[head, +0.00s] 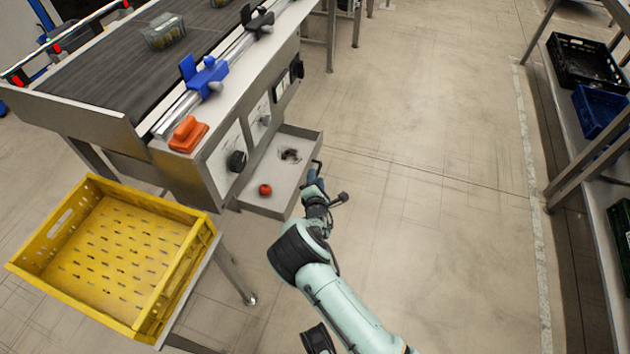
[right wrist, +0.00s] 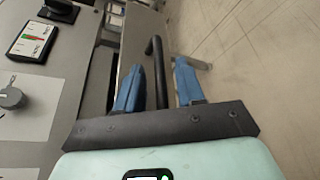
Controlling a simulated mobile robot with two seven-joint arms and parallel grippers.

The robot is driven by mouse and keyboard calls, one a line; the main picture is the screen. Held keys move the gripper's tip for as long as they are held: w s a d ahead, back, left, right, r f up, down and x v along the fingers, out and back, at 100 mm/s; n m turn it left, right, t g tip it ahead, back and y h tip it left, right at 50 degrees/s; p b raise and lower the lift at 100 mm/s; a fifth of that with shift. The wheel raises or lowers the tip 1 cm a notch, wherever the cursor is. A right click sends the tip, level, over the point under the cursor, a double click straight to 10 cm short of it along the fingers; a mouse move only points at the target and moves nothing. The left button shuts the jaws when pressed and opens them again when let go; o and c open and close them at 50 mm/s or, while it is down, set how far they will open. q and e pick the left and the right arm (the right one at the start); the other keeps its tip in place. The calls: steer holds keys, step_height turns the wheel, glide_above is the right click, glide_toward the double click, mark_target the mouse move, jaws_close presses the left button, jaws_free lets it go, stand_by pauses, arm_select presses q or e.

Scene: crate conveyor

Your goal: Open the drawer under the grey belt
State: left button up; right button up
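The drawer (head: 264,206) under the grey belt (head: 120,70) stands pulled out from the cabinet in the head view. A small red round thing (head: 265,190) and a dark item (head: 290,154) lie inside it. Its black handle (head: 318,165) is on the right side of the drawer front. My right gripper (head: 314,180) is at the handle. In the right wrist view, the blue fingers of my right gripper (right wrist: 160,68) are apart, with the black handle (right wrist: 155,46) between them and narrow gaps showing beside it.
A yellow crate (head: 188,268) stands on a stand at the left, near the cabinet. A rack (head: 560,110) with black and blue crates is at the right. The floor between cabinet and rack is clear. Knobs (head: 237,161) stick out above the drawer.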

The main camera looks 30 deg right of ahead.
arm_select(q)
steer(key=shift+f, duration=0.1)
arm_select(e)
steer(key=shift+w+d, duration=0.1)
steer(key=shift+w, duration=0.05)
steer(key=shift+c, duration=0.3)
